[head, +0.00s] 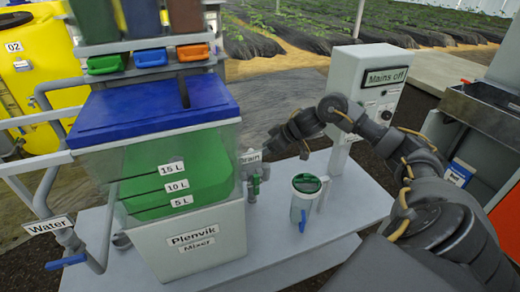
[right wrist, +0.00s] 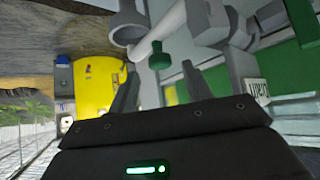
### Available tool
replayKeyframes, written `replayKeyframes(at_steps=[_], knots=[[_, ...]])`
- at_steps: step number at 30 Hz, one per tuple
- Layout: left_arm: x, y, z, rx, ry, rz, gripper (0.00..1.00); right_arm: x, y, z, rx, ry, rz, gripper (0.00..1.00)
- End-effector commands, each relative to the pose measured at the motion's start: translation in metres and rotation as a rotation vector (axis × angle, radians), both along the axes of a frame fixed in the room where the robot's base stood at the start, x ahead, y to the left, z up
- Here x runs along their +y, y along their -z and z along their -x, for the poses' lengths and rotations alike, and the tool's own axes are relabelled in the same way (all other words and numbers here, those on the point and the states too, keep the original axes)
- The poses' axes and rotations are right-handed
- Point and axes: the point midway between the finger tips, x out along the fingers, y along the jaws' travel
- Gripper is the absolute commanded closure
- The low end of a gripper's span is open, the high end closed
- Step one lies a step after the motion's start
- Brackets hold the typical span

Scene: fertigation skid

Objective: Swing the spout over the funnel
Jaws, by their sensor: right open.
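The mixer tank (head: 190,240) has a grey drain fitting (head: 252,170) on its right side, with a green handle (head: 256,186); I take its outlet for the spout. In the right wrist view a grey pipe end (right wrist: 124,25) and a green knob (right wrist: 159,58) show ahead of the fingers. My right gripper (head: 271,157) is at the drain fitting. Its jaws (right wrist: 157,88) are open, with nothing visibly gripped. A pale vessel (head: 301,205) with a dark green top stands right of the fitting; I cannot tell whether it is the funnel. My left gripper is out of view.
A grey bench (head: 270,240) carries the tank. A "Mains off" box (head: 365,85) stands behind on the right. A water pipe with a blue lever (head: 66,262) is at the left.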

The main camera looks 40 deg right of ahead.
Motion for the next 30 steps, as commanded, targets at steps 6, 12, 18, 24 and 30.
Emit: replayKeyframes(at_steps=[6,12,18,24,30], knots=[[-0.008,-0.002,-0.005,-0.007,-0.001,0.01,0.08,0.008,0.015,-0.015,-0.001,-0.001,0.0,0.51],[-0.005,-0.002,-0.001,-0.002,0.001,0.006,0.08,0.009,0.018,-0.018,-0.001,-0.001,0.0,0.51],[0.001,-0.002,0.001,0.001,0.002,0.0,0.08,0.009,0.018,-0.018,-0.002,-0.001,0.001,0.57],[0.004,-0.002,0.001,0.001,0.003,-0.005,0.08,0.009,0.018,-0.018,-0.002,-0.001,0.001,0.83],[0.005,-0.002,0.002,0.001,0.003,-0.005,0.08,0.009,0.018,-0.018,-0.002,-0.001,0.001,1.0]])
